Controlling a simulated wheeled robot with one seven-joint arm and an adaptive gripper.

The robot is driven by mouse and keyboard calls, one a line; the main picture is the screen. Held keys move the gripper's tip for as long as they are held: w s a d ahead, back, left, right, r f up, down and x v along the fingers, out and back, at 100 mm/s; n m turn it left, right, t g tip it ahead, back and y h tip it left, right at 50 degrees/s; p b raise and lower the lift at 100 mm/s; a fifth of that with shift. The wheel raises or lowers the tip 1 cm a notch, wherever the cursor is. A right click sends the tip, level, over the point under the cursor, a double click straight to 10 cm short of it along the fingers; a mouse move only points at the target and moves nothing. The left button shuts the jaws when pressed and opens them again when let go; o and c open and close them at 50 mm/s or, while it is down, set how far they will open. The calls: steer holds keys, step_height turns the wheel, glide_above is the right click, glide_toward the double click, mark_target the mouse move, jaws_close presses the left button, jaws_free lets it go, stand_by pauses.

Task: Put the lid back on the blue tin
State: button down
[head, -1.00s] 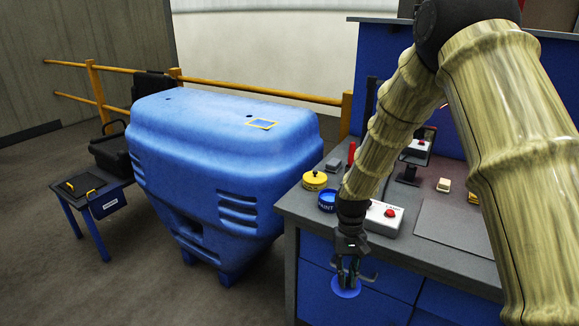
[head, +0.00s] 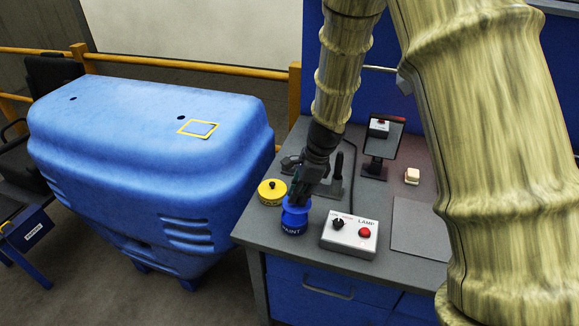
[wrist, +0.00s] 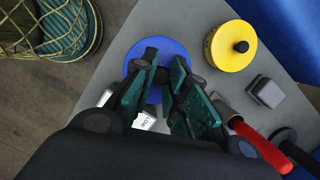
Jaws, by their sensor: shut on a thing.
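The blue tin (head: 293,226), marked PAINT, stands near the front left corner of the bench. My gripper (head: 297,199) is above it, pointing down, and is shut on the blue lid (head: 284,203). The lid is over the tin's mouth; I cannot tell whether it touches the rim. In the wrist view the lid (wrist: 137,54) is a blue disc beneath my gripper (wrist: 165,68), with its knob between the fingertips. It hides the tin there.
A yellow tin (head: 271,192) with a black knob stands close behind left of the blue tin. The lamp box (head: 349,235) is close on the right. A mirror (head: 383,140) stands behind. In the wrist view a grey block (wrist: 266,91) and red handle (wrist: 262,146) lie nearby.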

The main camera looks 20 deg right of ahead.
steer(key=shift+w+d+r+m, duration=0.1)
steer(key=shift+w+r+m, duration=0.25)
steer(key=shift+w+m, duration=0.05)
steer(key=shift+s+f+b, duration=0.1)
steer(key=shift+f+b, duration=0.1)
steer(key=shift+b, duration=0.15)
steer(key=shift+b+x, duration=0.8)
steer(key=shift+x, duration=0.05)
step_height(320, 180, down, 2)
steer(key=shift+d+f+b, duration=0.1)
steer(key=shift+f+b, duration=0.05)
steer(key=shift+b, duration=1.1)
steer(key=shift+f, duration=0.95)
steer(key=shift+p, duration=0.5)
steer(key=shift+f+p, duration=0.15)
steer(key=shift+p, duration=0.45)
stand_by(0.5)
